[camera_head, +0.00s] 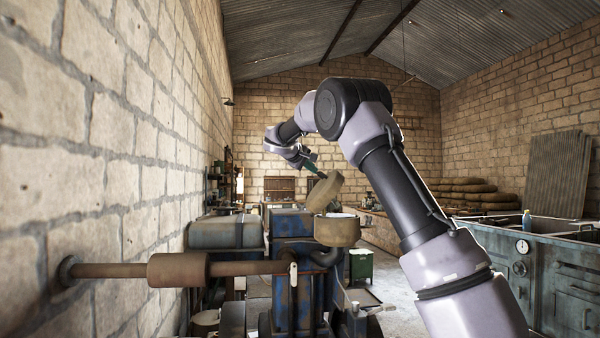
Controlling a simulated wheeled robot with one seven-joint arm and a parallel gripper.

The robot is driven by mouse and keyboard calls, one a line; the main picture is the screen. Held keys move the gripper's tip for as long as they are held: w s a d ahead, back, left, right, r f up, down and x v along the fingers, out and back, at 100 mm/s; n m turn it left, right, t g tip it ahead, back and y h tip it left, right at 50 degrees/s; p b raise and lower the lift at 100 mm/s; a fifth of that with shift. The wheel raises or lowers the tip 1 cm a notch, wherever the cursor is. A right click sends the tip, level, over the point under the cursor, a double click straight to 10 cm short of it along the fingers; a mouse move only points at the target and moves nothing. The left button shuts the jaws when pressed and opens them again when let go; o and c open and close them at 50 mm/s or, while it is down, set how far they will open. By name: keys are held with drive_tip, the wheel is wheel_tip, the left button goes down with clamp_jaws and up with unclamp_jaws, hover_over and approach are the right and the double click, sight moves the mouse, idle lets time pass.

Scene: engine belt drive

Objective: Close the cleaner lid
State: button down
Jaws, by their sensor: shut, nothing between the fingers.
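The cleaner (337,232) is a round tan-brown bowl on top of the blue engine, near the middle of the view. Its lid (325,191) is a tan disc that stands tilted up over the bowl's left side, so the cleaner is open. A pale surface shows at the bowl's mouth. My gripper (318,173) is shut and empty. Its dark green fingers point down and right at the lid's upper left edge. I cannot tell whether the tips touch the lid.
The blue engine (291,290) stands below, with a rusty pipe (110,271) running from it to the left brick wall. A grey tank (225,232) is left of the engine. A green-grey metal vat (560,280) stands at the right. Open floor lies between.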

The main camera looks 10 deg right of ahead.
sight(332, 171)
drive_tip(key=d+y, duration=0.1)
drive_tip(key=d, duration=0.1)
drive_tip(key=d+f+m+y, duration=0.1)
drive_tip(key=d, duration=0.2)
drive_tip(key=d+m+g+y, duration=0.1)
drive_tip(key=d, duration=0.1)
drive_tip(key=shift+d+f, duration=0.15)
drive_tip(key=shift+d, duration=0.05)
drive_tip(key=d+f+m+y, duration=0.2)
drive_tip(key=d+f+y, duration=0.1)
drive_tip(key=d+f, duration=0.2)
drive_tip(key=shift+d+f+y, duration=0.15)
drive_tip(key=shift+d+y, duration=0.15)
drive_tip(key=shift+d, duration=0.35)
drive_tip(key=shift+f+g, duration=0.1)
drive_tip(key=shift+g, duration=0.2)
